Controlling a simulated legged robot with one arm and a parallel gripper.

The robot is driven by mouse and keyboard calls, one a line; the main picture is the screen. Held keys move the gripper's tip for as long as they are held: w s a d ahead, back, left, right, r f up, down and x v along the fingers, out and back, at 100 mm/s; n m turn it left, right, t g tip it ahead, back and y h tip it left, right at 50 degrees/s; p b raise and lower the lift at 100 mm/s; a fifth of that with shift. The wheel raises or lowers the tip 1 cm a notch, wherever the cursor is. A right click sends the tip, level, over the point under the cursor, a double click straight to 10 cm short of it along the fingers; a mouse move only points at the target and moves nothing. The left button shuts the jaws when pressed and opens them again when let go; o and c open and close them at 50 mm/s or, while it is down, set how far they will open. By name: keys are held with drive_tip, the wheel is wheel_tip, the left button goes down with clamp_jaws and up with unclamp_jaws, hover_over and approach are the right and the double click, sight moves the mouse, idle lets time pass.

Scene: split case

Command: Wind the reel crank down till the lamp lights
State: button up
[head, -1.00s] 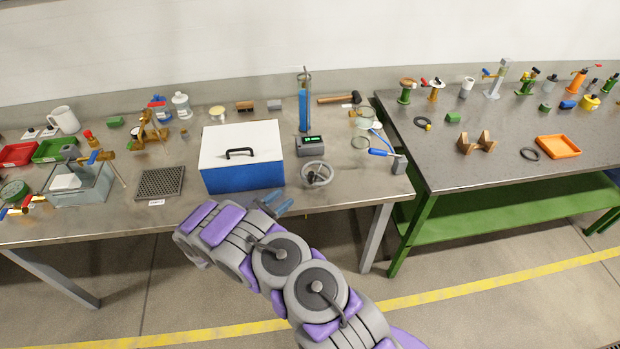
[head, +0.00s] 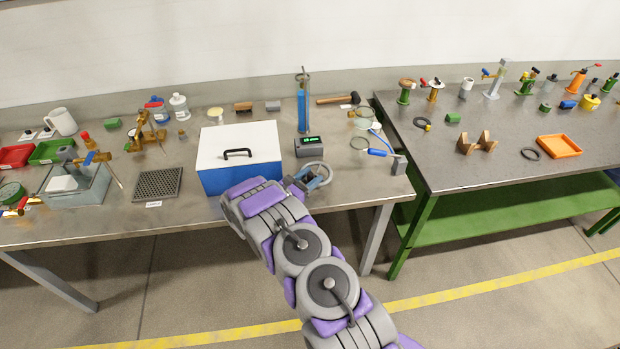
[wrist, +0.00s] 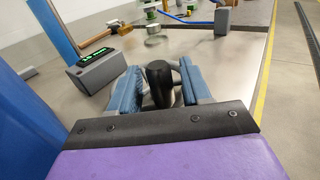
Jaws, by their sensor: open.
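My gripper (head: 312,181) is open at a grey handwheel (head: 321,164) near the front edge of the left table, right of the blue box. In the wrist view, an upright black crank knob (wrist: 159,84) stands between the blue-padded fingers of my gripper (wrist: 158,92), with gaps visible beside it. Part of the wheel's grey rim shows behind the fingers; the rest is hidden. Just behind the wheel is a dark grey box with a lit green display (head: 309,141), also in the wrist view (wrist: 95,68). I cannot make out a separate lamp.
The blue box with white lid (head: 240,178) stands close left of my gripper. A tall blue column (head: 303,110) is behind the display. A magnifier with a blue handle (head: 379,153) lies to the right. Several small crank devices stand on the right table (head: 500,135).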

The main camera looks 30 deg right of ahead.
sight(322, 183)
drive_tip(key=shift+a, duration=0.1)
clamp_jaws()
idle(0.3)
drive_tip(key=shift+s+d+n+t, duration=0.2)
drive_tip(key=shift+n+t, duration=0.1)
drive_tip(key=shift+t, duration=0.2)
idle(0.4)
drive_tip(key=shift+s+d+n+t+y+b, duration=0.1)
drive_tip(key=shift+d+n+t+y+b, duration=0.1)
drive_tip(key=shift+n+t+y+b, duration=0.2)
drive_tip(key=n+t+y+b, duration=0.1)
drive_tip(key=d+n+t+y+b, duration=0.1)
drive_tip(key=t, duration=0.1)
drive_tip(key=s+n+t+y, duration=0.1)
drive_tip(key=shift+d+n+t+b, duration=0.25)
drive_tip(key=shift+n+t+b, duration=0.05)
drive_tip(key=shift+b, duration=0.1)
drive_tip(key=shift+s+d+n+t+y+b, duration=0.15)
drive_tip(key=shift+d+n+t+y, duration=0.15)
drive_tip(key=shift+n+t+y, duration=0.45)
drive_tip(key=shift+d+n+t+y+b, duration=0.2)
drive_tip(key=shift+n+t+y, duration=0.25)
drive_tip(key=shift+y, duration=0.5)
drive_tip(key=shift+d+n+t+y, duration=0.2)
drive_tip(key=shift+n+t+y, duration=0.1)
drive_tip(key=shift+n+y, duration=0.25)
drive_tip(key=shift+d+y, duration=0.1)
drive_tip(key=shift+y, duration=0.25)
